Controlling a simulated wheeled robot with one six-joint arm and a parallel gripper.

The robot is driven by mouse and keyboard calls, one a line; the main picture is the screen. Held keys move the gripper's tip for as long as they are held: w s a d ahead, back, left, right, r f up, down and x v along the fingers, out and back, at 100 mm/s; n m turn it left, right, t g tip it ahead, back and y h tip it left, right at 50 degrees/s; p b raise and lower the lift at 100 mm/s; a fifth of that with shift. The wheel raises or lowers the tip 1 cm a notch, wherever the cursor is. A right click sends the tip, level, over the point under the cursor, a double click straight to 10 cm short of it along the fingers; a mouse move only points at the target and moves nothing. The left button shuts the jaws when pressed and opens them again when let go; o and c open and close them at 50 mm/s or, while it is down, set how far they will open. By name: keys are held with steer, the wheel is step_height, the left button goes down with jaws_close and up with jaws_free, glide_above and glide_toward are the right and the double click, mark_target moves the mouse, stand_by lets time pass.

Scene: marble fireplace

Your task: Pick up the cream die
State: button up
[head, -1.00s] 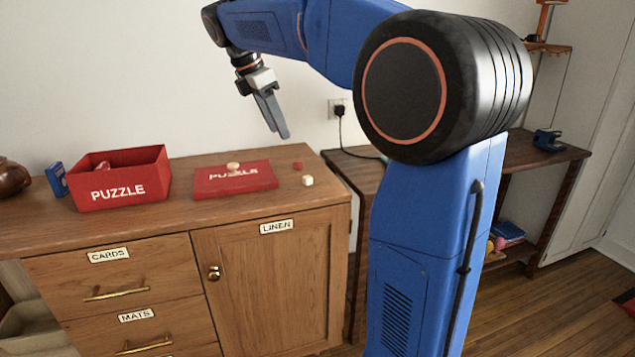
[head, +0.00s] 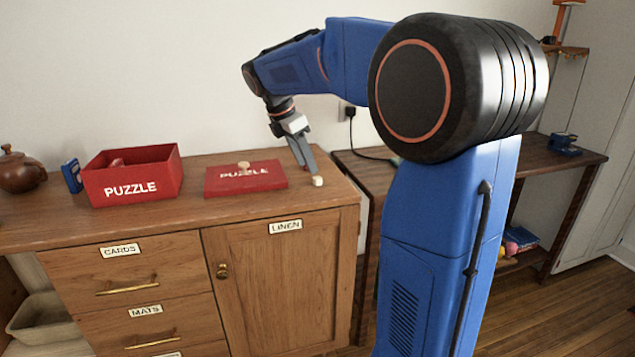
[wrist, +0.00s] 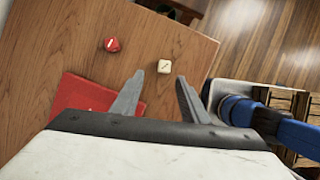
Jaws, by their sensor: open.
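The cream die (head: 318,181) sits on the wooden cabinet top near its right end, beside the red puzzle lid. In the wrist view the die (wrist: 164,66) shows just beyond the fingertips, roughly in line with the gap between them. My gripper (head: 308,168) is open and empty, pointing down close behind the die in the head view. In the wrist view both fingers of my gripper (wrist: 159,79) are apart, with nothing between them.
A red piece (wrist: 112,44) lies left of the die in the wrist view. The red puzzle lid (head: 220,185) has a small pale piece (head: 243,165) on it. The open red puzzle box (head: 165,180), blue card box (head: 72,176) and brown teapot (head: 20,175) stand further left.

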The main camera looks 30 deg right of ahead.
mark_target(316, 178)
steer(key=shift+s+x, duration=0.2)
steer(key=shift+x, duration=1.15)
steer(key=shift+s+x, duration=0.2)
steer(key=shift+x, duration=1.15)
steer(key=shift+d+r, duration=0.1)
steer(key=shift+d, duration=0.1)
jaws_close()
